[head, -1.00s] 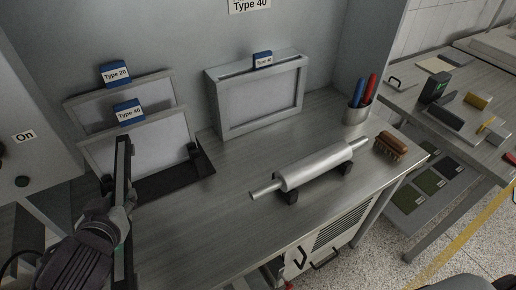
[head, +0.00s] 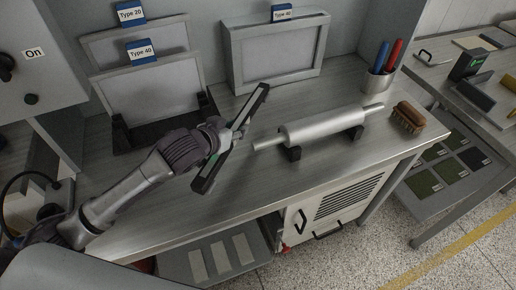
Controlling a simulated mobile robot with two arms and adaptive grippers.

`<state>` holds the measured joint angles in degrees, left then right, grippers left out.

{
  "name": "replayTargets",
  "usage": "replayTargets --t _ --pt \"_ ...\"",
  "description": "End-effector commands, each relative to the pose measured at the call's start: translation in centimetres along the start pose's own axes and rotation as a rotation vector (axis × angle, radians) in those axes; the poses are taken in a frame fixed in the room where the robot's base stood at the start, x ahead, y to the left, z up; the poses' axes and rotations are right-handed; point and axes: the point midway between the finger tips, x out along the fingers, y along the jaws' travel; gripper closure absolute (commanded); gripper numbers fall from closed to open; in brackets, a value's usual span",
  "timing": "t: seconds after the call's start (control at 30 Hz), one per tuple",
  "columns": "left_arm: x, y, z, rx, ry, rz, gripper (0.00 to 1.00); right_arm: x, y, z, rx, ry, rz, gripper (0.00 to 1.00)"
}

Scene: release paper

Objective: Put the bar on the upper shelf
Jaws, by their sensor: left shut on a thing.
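My left gripper (head: 234,131) is shut around the middle of a long dark bar (head: 255,102), with its arm coming in from the lower left. The bar is held at a slant above the workbench, its upper end near the framed panel and its lower end near the bench's front edge. The gripper body hides part of the bar's middle. Below the bench top is a shelf-like surface (head: 190,273) with several light strips on it; I cannot tell whether it is the upper shelf. My right gripper is not in view.
A metal roller (head: 322,128) lies on dark supports to the right of the bar. Type 20 (head: 112,46) and Type 40 (head: 150,85) frames stand at back left. The front left bench is bare.

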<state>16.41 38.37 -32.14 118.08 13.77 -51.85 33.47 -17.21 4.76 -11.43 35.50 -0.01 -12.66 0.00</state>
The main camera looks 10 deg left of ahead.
Motion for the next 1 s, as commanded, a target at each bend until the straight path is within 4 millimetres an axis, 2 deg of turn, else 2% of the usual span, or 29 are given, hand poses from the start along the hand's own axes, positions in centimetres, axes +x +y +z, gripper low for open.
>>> replayTargets --t 0.17,0.6,1.0 --pt "1.5 0.0 3.0 -0.001 -0.002 0.000 1.00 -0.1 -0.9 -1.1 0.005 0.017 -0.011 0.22" --pt "4.0 -0.1 7.3 -0.001 0.001 0.000 1.00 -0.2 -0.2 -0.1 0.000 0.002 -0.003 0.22" --pt "4.3 -0.1 7.8 0.000 0.002 0.001 1.00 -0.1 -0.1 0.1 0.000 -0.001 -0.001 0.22"
